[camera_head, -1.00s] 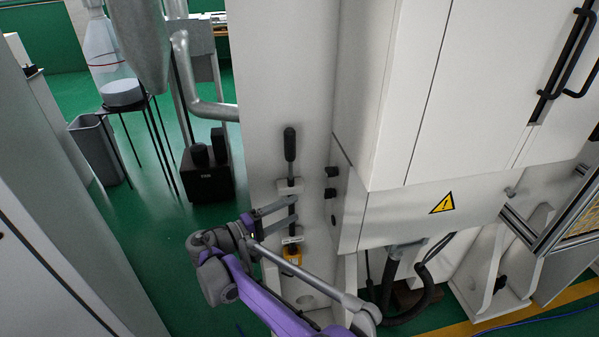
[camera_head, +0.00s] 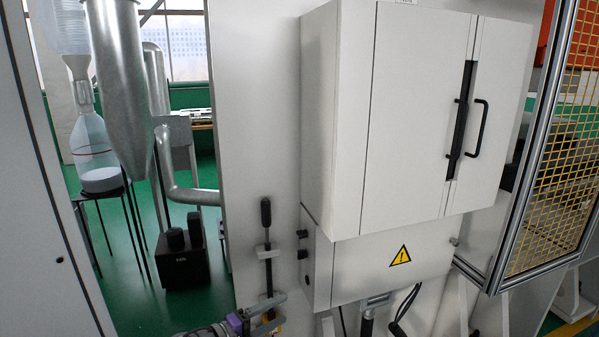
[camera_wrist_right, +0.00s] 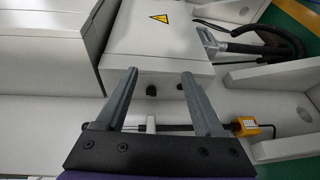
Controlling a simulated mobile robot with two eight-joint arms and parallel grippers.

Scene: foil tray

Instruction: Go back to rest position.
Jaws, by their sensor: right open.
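My right gripper (camera_head: 280,309) shows at the bottom edge of the head view, in front of the white panel and beside the lower part of a lever (camera_head: 266,212). Its two grey fingers are spread, with nothing held between them. The right wrist view also shows the open fingers (camera_wrist_right: 160,77), with the white box behind their tips. The lever's dark rod runs behind the fingers there, towards a yellow block (camera_wrist_right: 245,127). Whether the fingers touch the rod cannot be told. Most of the right arm is below the head view. My left gripper is not in view.
A white cabinet (camera_head: 410,110) with black handles juts out above a box with a warning sign (camera_head: 401,256). A yellow mesh guard (camera_head: 560,180) stands at right. Metal ducting (camera_head: 120,70) and a black device (camera_head: 183,262) stand at left. Green floor (camera_head: 130,310) shows between.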

